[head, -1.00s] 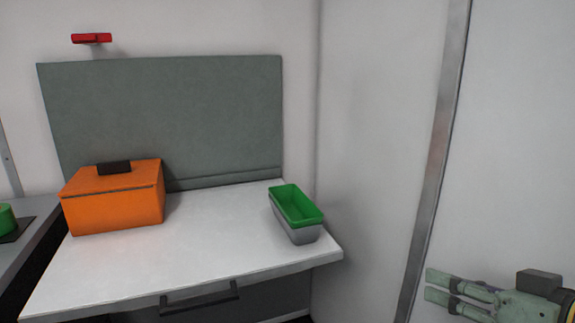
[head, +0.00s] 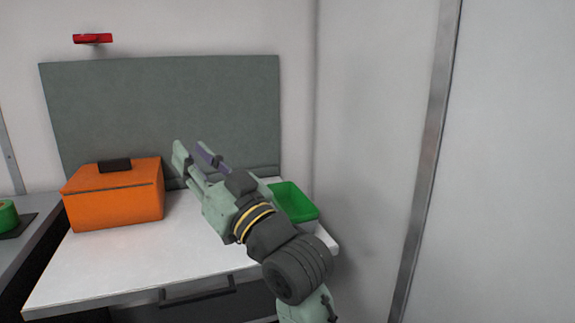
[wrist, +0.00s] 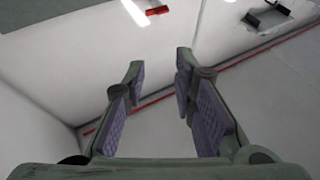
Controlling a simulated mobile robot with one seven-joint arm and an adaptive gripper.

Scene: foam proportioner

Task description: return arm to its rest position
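My gripper (head: 193,158) is raised in front of the grey-green back panel and over the white worktop, between the orange box and the green bin. In the wrist view my gripper (wrist: 158,75) has its two purple-padded fingers apart with nothing between them. My arm covers part of the worktop and part of the green bin in the head view.
An orange box (head: 115,205) with a dark handle stands on the worktop (head: 90,265) at the left. A green-lined bin (head: 296,203) is at the right. A red wall fixture (head: 93,38) is above the panel (head: 160,110). A pale wall bounds the right.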

